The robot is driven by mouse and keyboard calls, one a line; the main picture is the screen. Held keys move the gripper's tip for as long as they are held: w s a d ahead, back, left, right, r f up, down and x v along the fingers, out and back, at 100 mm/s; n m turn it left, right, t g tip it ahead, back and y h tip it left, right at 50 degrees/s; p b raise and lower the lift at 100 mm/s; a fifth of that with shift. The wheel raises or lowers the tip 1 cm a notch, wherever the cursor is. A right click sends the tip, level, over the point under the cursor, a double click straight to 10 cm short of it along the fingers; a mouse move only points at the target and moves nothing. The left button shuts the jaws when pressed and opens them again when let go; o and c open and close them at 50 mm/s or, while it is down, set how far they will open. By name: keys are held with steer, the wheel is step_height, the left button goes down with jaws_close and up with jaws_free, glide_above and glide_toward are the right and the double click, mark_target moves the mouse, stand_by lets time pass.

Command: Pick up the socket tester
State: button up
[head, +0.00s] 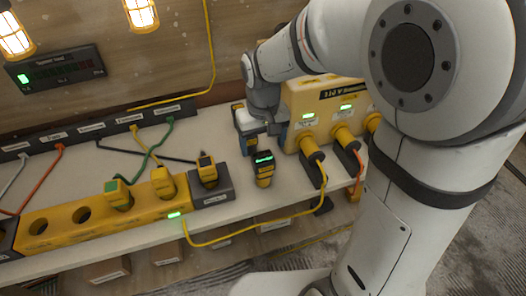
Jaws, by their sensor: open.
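A small black-and-yellow handheld device with a lit green display (263,168), which looks like the socket tester, stands on the pale bench (235,205) just right of the dark grey socket box. My gripper (270,126) is behind and above it, beside the yellow transformer box, apart from the device. The gripper is open, but its fingertips are small and partly hidden.
The yellow transformer box (297,100) has several plugs in its front, with a yellow cable looping across the bench front. A yellow socket strip (60,217) and a grey socket box (222,190) with a dark plug (207,170) stand at left. Coloured cables cross the back.

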mark_target(263, 157)
step_height(263, 157, down, 8)
steer(key=shift+s+r+p, duration=0.1)
steer(key=shift+r+p, duration=0.1)
steer(key=shift+p, duration=0.15)
steer(key=c, duration=1.2)
step_height(263, 157, up, 10)
steer(key=shift+r, duration=0.1)
